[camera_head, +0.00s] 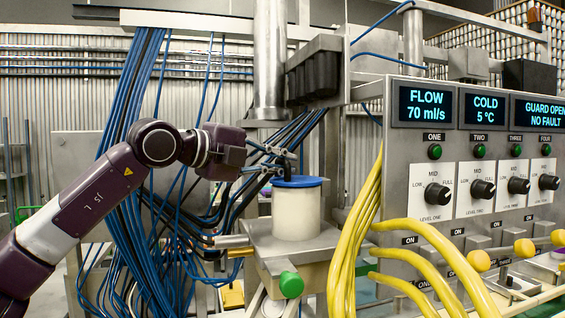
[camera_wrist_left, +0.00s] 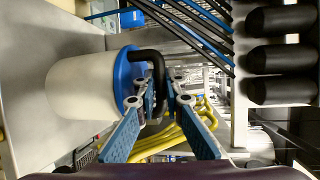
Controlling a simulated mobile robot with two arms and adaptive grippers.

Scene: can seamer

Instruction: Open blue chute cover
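A white cylindrical chute (camera_head: 297,215) stands upright on a metal block, closed by a flat blue cover (camera_head: 297,182). In the left wrist view the chute (camera_wrist_left: 80,88) lies sideways, with the blue cover (camera_wrist_left: 124,78) facing the gripper. A bent black handle (camera_wrist_left: 154,62) stands out from the cover. My right gripper is not in view.
A steel column (camera_head: 270,65) hangs above the chute, beside several black cylinders (camera_head: 314,77). Blue hoses (camera_head: 125,150) hang behind my left arm. Yellow hoses (camera_head: 357,240) and a control panel (camera_head: 465,150) stand to the right. A green knob (camera_head: 291,285) is below the chute.

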